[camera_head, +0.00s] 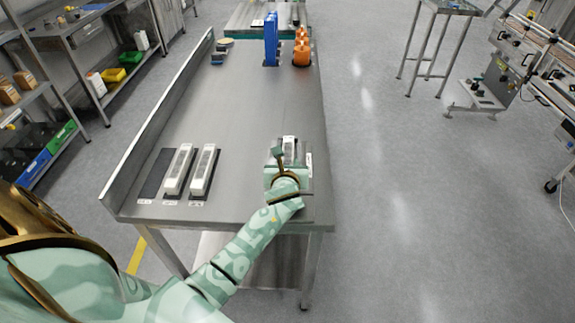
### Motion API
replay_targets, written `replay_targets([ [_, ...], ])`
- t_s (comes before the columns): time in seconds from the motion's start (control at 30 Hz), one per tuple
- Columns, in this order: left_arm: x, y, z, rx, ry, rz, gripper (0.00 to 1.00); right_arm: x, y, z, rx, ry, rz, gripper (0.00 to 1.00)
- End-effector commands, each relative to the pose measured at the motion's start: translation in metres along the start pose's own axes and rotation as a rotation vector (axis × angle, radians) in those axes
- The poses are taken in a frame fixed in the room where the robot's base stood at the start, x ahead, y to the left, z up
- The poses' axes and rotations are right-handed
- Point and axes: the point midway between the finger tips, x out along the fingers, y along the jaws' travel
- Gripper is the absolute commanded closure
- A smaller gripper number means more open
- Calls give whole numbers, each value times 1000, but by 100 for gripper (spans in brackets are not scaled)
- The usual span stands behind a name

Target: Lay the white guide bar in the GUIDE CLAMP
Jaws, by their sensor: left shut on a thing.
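My left gripper (281,160) is over the right front part of the steel table, shut on a white guide bar (289,145). Only the far end of this bar shows; the gripper and wrist cover the rest. Under and around it is a grey plate (305,183) with a small white label at its right side, likely the guide clamp. I cannot tell whether the bar rests in it or is held above it. Two similar white bars (178,168) (204,168) lie side by side on dark pads at the left front. My right gripper is not in view.
An empty dark pad (155,175) lies left of the two bars. Blue holders (271,40) and orange parts (301,48) stand at the table's far end. A raised edge (165,110) runs along the left side. The middle of the table is clear.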

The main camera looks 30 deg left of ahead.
Motion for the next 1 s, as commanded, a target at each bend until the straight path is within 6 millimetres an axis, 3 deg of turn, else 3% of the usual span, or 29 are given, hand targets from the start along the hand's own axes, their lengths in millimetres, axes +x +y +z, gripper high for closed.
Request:
replay_targets([
  [0.1,1,0,-2,2,-1,0,98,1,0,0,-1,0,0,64],
  [0.13,1,0,-2,1,0,1,61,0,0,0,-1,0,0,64],
  [0.2,1,0,-2,1,0,1,48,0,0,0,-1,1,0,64],
  [0.57,-6,0,2,-1,-1,-1,48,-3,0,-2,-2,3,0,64],
  [1.0,-100,0,3,-1,-1,0,48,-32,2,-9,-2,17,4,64],
])
